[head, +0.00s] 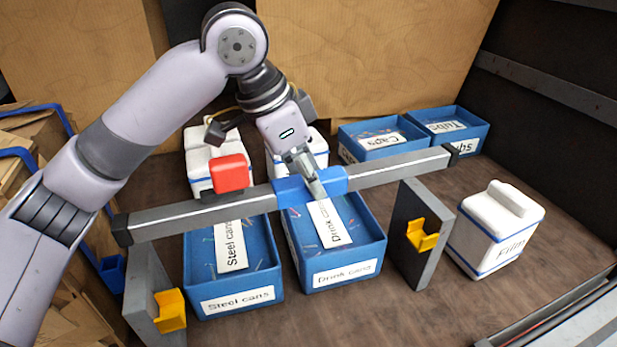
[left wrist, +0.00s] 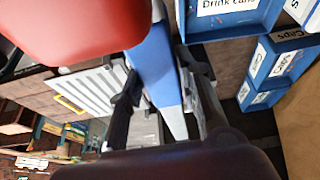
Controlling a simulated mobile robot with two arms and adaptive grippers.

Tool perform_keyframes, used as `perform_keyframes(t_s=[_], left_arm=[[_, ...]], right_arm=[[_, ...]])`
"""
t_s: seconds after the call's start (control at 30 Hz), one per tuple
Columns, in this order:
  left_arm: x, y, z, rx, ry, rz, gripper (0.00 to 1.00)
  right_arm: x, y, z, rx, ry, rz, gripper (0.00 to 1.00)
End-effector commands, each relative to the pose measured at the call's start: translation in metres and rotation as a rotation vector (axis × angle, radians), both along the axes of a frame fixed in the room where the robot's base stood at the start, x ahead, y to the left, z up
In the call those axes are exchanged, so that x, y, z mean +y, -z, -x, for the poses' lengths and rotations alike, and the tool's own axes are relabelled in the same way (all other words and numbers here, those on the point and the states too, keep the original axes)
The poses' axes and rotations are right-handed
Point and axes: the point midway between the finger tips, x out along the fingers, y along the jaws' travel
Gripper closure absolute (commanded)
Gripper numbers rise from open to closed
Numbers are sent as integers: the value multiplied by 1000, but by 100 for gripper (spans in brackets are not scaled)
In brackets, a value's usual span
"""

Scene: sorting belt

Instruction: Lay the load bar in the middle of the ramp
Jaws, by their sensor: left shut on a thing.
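The load bar (head: 390,170) is a long grey bar with dark end caps, a blue middle sleeve (head: 292,191) and a red block (head: 230,173) on its left part. My left gripper (head: 312,180) is shut on the blue sleeve, and the bar appears held above the blue bins, slanting up to the right in the head view. The left wrist view shows the blue sleeve (left wrist: 155,75) between the fingers, with the red block (left wrist: 80,25) close by. I cannot identify the ramp with certainty. My right gripper is not in view.
Two grey stands with yellow cradles, left (head: 170,310) and right (head: 422,235), flank the Steel cans bin (head: 272,285) and Drink cans bin (head: 375,250). A white Film container (head: 480,240) stands right. The Caps (head: 350,135) and Tubs (head: 475,125) bins are behind. Cardboard lies left.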

Motion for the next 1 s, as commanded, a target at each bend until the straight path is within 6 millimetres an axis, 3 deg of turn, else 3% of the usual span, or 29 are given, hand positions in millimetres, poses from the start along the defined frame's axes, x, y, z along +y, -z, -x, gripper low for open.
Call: perform_keyframes(t_s=[0.7, 1.0], left_arm=[[0, -62, 0, -5, 1, 4, 100], [1, -67, 1, -2, 1, 0, 100]], right_arm=[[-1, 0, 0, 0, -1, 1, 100], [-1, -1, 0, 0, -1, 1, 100]])
